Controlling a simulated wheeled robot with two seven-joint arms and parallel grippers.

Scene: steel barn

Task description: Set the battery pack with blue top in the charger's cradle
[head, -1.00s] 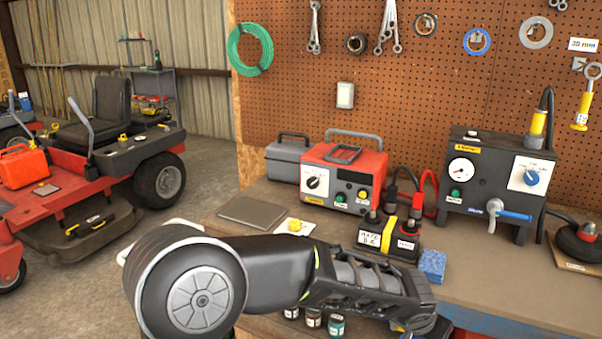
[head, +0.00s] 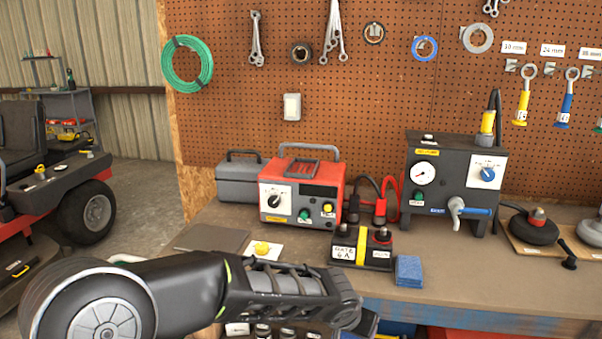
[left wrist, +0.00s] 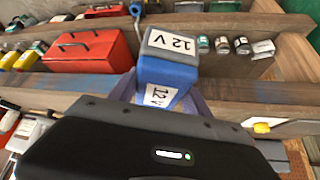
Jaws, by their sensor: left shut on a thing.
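A battery pack with a blue top (left wrist: 168,75) and white "12 V" labels is held in my left gripper (left wrist: 160,100), seen in the left wrist view. In the head view my left gripper (head: 362,318) is low in front of the bench edge; the pack is mostly hidden there. The red charger (head: 270,212), with a dial, buttons and a handle, stands on the bench farther back and up. A dark-framed recess on its top, seemingly the cradle (head: 303,168), looks empty. My right gripper is not in view.
A black block with terminals and a yellow band (head: 361,248) and a blue sponge (head: 408,271) lie in front of the charger. A grey tester (head: 455,180) stands right. Jars (left wrist: 222,45) and a red toolbox (left wrist: 90,50) sit on shelves.

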